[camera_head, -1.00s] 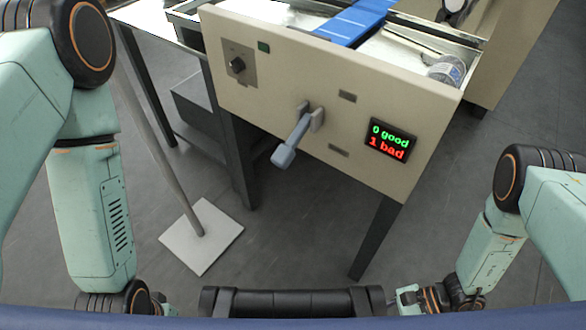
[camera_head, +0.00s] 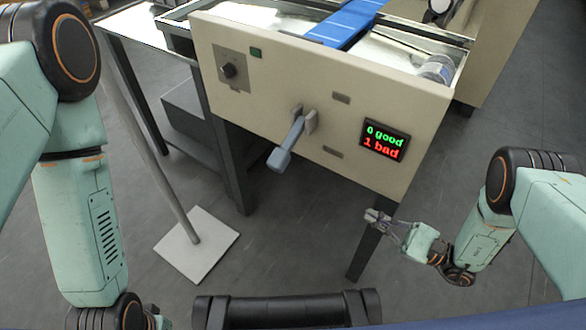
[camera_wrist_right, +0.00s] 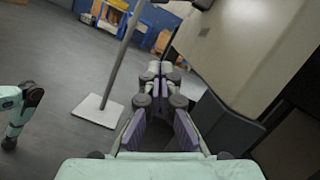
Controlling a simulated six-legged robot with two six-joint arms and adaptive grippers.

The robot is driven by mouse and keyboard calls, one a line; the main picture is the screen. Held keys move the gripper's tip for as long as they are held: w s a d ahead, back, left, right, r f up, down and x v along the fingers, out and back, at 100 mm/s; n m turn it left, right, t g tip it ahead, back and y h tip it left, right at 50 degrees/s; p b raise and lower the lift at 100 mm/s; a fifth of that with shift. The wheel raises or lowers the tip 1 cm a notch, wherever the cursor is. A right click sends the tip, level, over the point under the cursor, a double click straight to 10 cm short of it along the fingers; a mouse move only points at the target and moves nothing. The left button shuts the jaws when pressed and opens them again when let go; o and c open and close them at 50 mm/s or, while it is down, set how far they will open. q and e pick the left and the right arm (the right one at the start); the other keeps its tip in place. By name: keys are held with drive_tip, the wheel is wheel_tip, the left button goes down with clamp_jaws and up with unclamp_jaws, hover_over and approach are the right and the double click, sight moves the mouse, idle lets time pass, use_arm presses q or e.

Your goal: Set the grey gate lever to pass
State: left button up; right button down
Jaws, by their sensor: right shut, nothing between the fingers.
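The grey gate lever (camera_head: 289,146) sticks out from the front panel (camera_head: 215,90) of the cream machine in the head view.
A display (camera_head: 385,140) reads "0 good" and "1 bad". A black knob (camera_head: 229,70) sits on the panel's left. A blue belt (camera_head: 345,22) runs on top, with a round clear container (camera_head: 437,68) at right. A pole on a white base plate (camera_head: 197,245) stands at left.

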sight(288, 144)
use_arm(q)
drive_tip(key=shift+d, duration=0.1)
